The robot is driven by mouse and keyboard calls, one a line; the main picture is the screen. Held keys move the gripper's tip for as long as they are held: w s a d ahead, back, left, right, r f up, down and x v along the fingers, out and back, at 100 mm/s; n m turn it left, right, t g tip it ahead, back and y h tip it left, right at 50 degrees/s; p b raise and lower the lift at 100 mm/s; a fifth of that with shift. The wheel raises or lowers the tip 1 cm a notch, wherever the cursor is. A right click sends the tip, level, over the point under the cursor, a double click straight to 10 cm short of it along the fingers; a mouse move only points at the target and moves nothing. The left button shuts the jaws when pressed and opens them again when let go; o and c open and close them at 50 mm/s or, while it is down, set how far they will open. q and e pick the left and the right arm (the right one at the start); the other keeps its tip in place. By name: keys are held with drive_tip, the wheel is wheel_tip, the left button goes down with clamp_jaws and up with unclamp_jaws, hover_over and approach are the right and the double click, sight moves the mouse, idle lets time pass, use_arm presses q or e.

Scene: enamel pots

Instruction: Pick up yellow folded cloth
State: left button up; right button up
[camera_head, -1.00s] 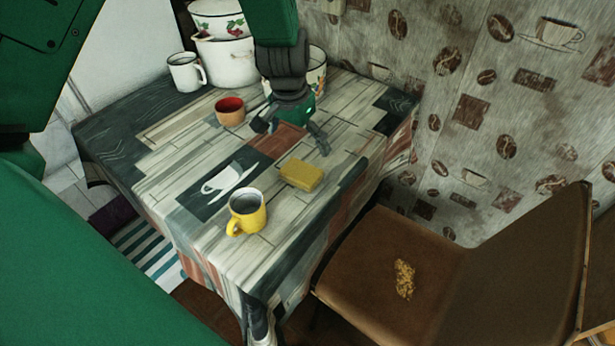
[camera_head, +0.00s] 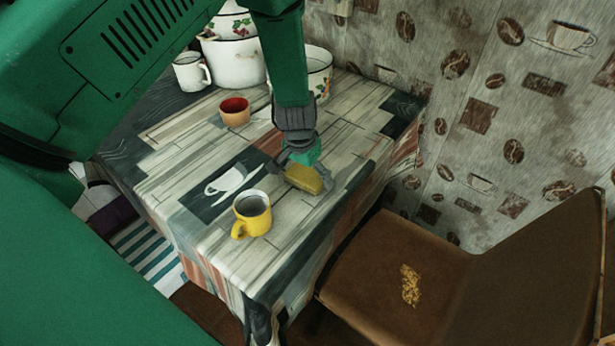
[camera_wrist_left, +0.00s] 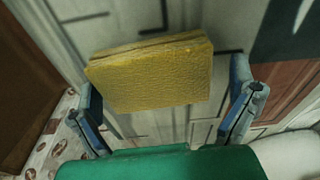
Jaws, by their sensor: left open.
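The yellow folded cloth (camera_head: 303,178) lies on the table near its right edge, beyond the yellow mug. My left gripper (camera_head: 306,172) is lowered over it from above, and its fingers cover part of the cloth's far side. In the left wrist view the cloth (camera_wrist_left: 152,75) sits between the two spread fingers of the left gripper (camera_wrist_left: 168,108), with a gap at the right finger and a very narrow one at the left. The gripper is open. My right gripper is not in these views.
A yellow mug (camera_head: 252,214) stands in front of the cloth. A red-orange cup (camera_head: 234,111), a white mug (camera_head: 190,72) and enamel pots (camera_head: 236,62) stand farther back. A brown chair (camera_head: 392,262) is at the table's right side. Bare tabletop surrounds the cloth.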

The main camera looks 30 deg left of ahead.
sight(308, 169)
use_arm(q)
drive_tip(key=shift+a, duration=0.1)
drive_tip(key=shift+r, duration=0.1)
drive_tip(key=c, duration=0.6)
drive_tip(key=shift+d, duration=0.35)
drive_tip(key=shift+c, duration=1.4)
drive_tip(key=shift+d+r, duration=0.15)
drive_tip(key=shift+d, duration=0.2)
drive_tip(key=r, duration=0.2)
drive_tip(key=a+r, duration=0.1)
drive_tip(key=r, duration=0.2)
drive_tip(key=shift+a+r+p, duration=0.15)
drive_tip(key=shift+r+p, duration=0.2)
drive_tip(key=shift+d+r, duration=0.3)
drive_tip(key=shift+r, duration=0.8)
drive_tip(key=shift+d+r, duration=0.25)
drive_tip(key=shift+r, duration=0.8)
